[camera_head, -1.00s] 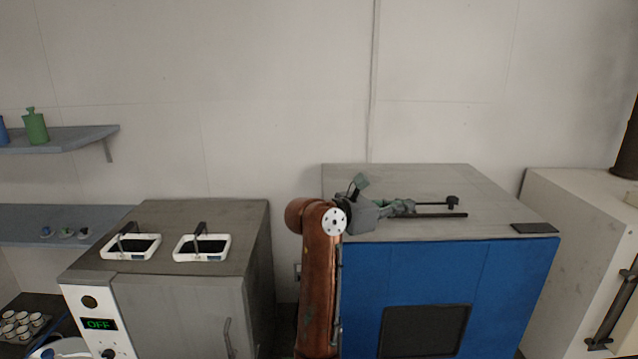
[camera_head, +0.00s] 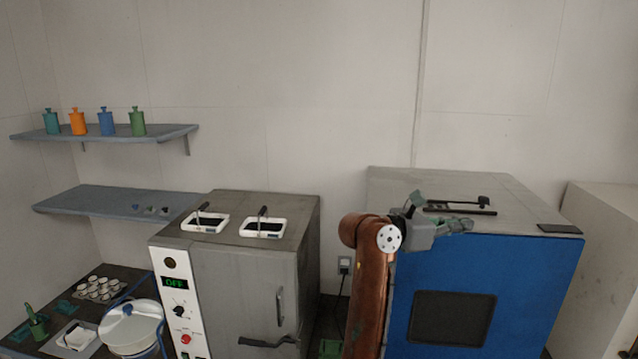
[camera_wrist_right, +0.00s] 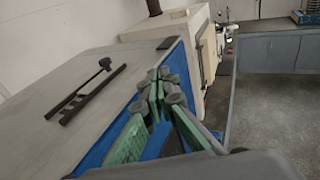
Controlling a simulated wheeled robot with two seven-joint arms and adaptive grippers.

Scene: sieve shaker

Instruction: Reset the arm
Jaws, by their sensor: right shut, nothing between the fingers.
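My right arm (camera_head: 368,290) is copper-coloured and rises in front of the blue-fronted machine (camera_head: 540,290) in the head view. My right gripper (camera_head: 466,225) points to the right at the machine's front top edge. Its green-padded fingers are shut and empty; they also show in the right wrist view (camera_wrist_right: 160,88), beside the machine's edge. A black handle (camera_head: 460,208) lies on the machine's grey top behind the gripper, apart from it. My left gripper is not in view.
A grey oven (camera_head: 240,285) with an OFF display carries two white trays (camera_head: 205,223) on top. Shelves on the left hold coloured bottles (camera_head: 107,122) and small items. A white pot (camera_head: 130,325) stands at the lower left. A white cabinet (camera_head: 600,240) stands at the right.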

